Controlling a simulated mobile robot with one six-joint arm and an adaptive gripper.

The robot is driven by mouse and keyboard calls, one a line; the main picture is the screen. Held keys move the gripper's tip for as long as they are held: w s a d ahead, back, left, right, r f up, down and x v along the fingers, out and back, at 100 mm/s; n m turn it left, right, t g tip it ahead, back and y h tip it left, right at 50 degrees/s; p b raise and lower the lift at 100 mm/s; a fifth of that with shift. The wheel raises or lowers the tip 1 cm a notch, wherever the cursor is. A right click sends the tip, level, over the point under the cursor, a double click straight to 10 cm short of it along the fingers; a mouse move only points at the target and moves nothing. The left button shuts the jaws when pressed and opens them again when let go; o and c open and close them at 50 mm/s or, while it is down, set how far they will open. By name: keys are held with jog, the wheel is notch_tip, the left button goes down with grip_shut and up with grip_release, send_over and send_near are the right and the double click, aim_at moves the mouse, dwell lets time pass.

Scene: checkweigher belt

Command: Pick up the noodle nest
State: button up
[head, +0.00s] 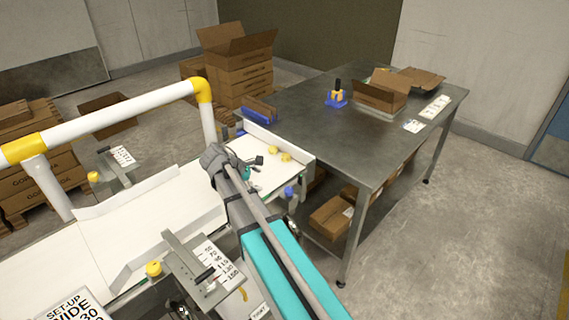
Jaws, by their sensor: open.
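Two small yellow lumps lie close together on the white surface at the far end of the belt. They look like noodle nests: one noodle nest (272,150) is a little farther back, and the other noodle nest (286,157) is just right of it. My gripper (258,161) is open, just left of and in front of them, over the same white surface. It is small and dark here, and I see nothing between its fingers. My grey and teal arm hides part of the belt in front.
The white belt (150,215) runs to the lower left, with a white pipe rail (120,112) above it. A steel table (330,130) adjoins the belt end, bearing an open carton (380,95) and a blue-yellow item (337,97). Cartons (240,75) stand behind.

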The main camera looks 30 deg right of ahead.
aim_at(281, 158)
jog(key=w+n+h+b, duration=0.1)
jog(key=w+n, duration=0.1)
jog(key=w+r+n+h, duration=0.1)
jog(key=w+n, duration=0.1)
jog(key=w, duration=0.1)
jog(key=w+d+r+n+h+b, duration=0.1)
jog(key=w+h, duration=0.1)
jog(key=w, duration=0.1)
jog(key=shift+w+d+r+n+t+b, duration=0.1)
jog(key=shift+w+n+t+b, duration=0.2)
jog(key=shift+n+t, duration=0.1)
jog(key=shift+w+r+n+h, duration=0.3)
jog(key=shift+n+h, duration=0.1)
jog(key=shift+d, duration=0.1)
jog(key=shift+b+x, duration=1.75)
jog(key=shift+x, duration=2.5)
jog(key=shift+s+f, duration=0.1)
jog(key=shift+b+x, duration=1.05)
jog(key=shift+x, duration=1.5)
jog(key=shift+f, duration=0.1)
